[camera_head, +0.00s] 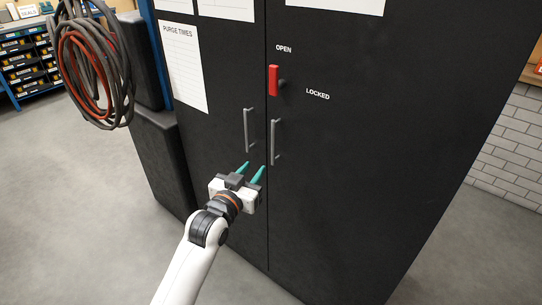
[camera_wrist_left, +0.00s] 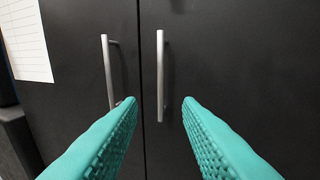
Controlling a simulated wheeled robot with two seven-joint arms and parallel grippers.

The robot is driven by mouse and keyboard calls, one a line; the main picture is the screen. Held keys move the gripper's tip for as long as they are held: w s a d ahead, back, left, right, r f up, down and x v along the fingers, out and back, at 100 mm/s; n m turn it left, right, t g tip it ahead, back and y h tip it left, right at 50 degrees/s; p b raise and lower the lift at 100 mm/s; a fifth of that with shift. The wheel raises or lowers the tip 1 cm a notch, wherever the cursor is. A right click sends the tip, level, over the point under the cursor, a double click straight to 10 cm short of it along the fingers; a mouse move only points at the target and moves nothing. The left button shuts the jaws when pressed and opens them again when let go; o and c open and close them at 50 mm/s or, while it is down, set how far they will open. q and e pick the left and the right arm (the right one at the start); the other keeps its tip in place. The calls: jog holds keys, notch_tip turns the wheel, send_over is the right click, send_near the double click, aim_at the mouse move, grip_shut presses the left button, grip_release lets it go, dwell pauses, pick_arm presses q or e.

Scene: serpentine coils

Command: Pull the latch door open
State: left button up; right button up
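The black cabinet has two doors, a left door (camera_head: 225,150) and a right door (camera_head: 350,180), with a thin seam between them. The left door's grey bar handle (camera_head: 247,130) and the right door's grey bar handle (camera_head: 274,142) stand upright beside the seam. The red latch (camera_head: 273,80) is upright on the right door, under the OPEN label. My left gripper (camera_head: 254,166) is open and empty in front of the handles' lower ends. In the left wrist view, the right handle (camera_wrist_left: 161,75) appears between the teal fingertips (camera_wrist_left: 159,104); the left handle (camera_wrist_left: 109,72) lies left of them. No contact shows.
Hoses (camera_head: 95,65) hang at the left beside dark padded panels (camera_head: 163,150). A paper sheet (camera_head: 183,66) is fixed to the left door. Shelves with bins (camera_head: 25,60) stand far left. Grey floor (camera_head: 80,220) is clear at the left.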

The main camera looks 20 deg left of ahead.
aim_at(272, 139)
pick_arm(q)
jog(key=w, duration=0.4)
jog(key=w+r, duration=0.1)
jog(key=w, duration=0.2)
jog(key=w+d, duration=0.1)
jog(key=w, duration=0.3)
jog(key=shift+w+r, duration=0.3)
jog(key=shift+r, duration=0.1)
grip_shut()
